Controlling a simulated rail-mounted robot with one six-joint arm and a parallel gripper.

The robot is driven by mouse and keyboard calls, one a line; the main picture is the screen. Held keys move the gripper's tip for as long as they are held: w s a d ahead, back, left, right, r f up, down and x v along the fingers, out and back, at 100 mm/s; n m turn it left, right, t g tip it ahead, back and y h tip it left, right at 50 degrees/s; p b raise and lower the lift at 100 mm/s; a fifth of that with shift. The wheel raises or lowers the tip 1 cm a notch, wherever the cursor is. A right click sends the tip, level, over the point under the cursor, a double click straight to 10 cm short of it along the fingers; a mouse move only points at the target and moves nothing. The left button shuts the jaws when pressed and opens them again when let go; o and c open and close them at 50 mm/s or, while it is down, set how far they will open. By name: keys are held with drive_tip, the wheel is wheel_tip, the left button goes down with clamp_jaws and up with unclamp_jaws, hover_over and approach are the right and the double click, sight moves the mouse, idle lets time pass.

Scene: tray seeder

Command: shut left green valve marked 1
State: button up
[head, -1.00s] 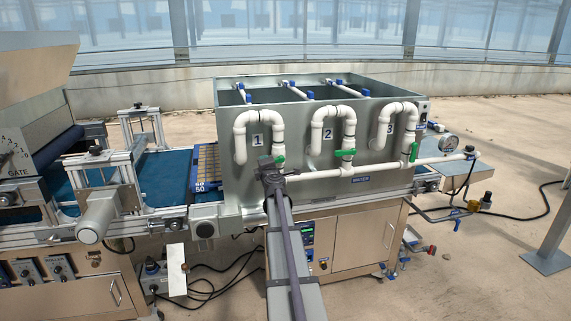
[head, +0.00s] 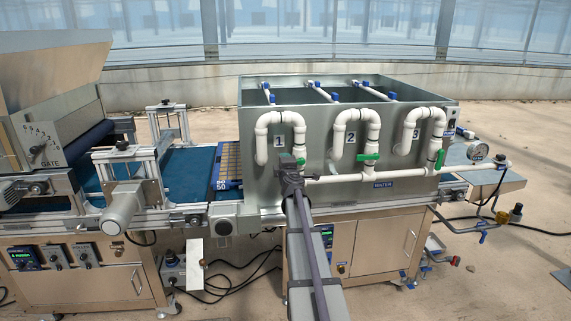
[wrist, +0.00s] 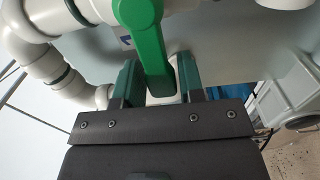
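The left green valve, under the plate marked 1 (head: 278,141), is mostly hidden behind my gripper (head: 289,166) in the head view. Only a bit of its green handle (head: 301,161) shows there. In the wrist view the green handle (wrist: 150,45) is large and near, its free end pointing down toward my gripper (wrist: 162,80). My gripper looks open around the handle; contact cannot be told.
Green handles of valve 2 (head: 367,157) and valve 3 (head: 440,159) are further right on the same white pipe (head: 400,174). A grey water tank (head: 262,178) stands behind the pipes. A blue conveyor belt (head: 187,170) lies to the left.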

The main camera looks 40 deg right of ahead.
drive_tip(key=shift+o, duration=1.4)
drive_tip(key=shift+s, duration=0.1)
drive_tip(key=v, duration=1)
drive_tip(key=shift+s+a, duration=0.25)
